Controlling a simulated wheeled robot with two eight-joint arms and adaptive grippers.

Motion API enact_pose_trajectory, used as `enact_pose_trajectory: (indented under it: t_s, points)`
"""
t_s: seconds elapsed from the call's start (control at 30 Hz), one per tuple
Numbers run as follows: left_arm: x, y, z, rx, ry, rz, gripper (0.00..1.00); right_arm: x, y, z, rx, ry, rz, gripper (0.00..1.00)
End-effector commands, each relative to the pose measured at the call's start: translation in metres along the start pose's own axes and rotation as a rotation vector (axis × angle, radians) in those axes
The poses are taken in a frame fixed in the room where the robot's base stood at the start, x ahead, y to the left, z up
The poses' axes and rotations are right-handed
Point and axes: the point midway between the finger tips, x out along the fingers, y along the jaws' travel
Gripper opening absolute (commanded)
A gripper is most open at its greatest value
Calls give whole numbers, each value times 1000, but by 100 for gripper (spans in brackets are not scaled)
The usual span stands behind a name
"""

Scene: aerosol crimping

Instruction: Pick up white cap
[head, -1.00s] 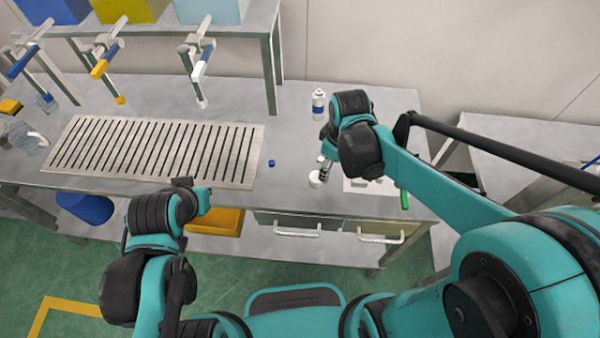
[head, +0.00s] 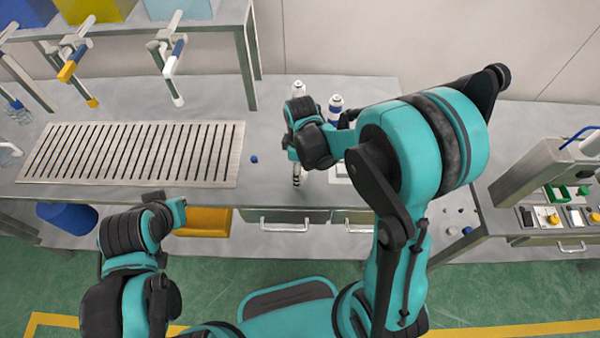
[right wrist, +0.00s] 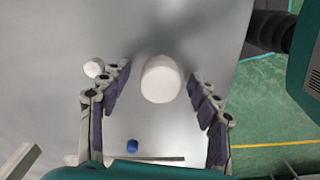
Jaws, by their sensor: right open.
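A white cap (right wrist: 161,78) shows large in the right wrist view, between the two fingers and a little beyond them. My right gripper (right wrist: 160,92) is open around that line, with a gap on both sides of the cap. In the head view the right gripper (head: 296,178) points down near the front of the workbench, and I cannot make out the cap beside it. A smaller white piece (right wrist: 94,68) lies outside the left finger in the wrist view. My left arm is at the lower left in the head view; its gripper fingers are not visible.
A blue cap (head: 253,159) lies left of the right gripper, also in the wrist view (right wrist: 132,147). Bottles (head: 335,105) stand behind the right arm. Small caps (head: 453,231) lie at right.

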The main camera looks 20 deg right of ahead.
Motion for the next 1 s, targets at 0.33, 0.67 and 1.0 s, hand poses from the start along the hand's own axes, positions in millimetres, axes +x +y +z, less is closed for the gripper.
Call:
enact_pose_trajectory:
  t_s: [0.33, 0.67, 1.0]
  points:
    - [-1, 0, -1, 0, 0, 0, 0, 0, 0, 0, 0, 0, 0, 30]
    - [-1, 0, -1, 0, 0, 0, 0, -1, 0, 0, 1, 0, 0, 28]
    - [-12, 0, -8, 0, 0, 0, 0, -32, 0, 0, 1, 0, 0, 28]
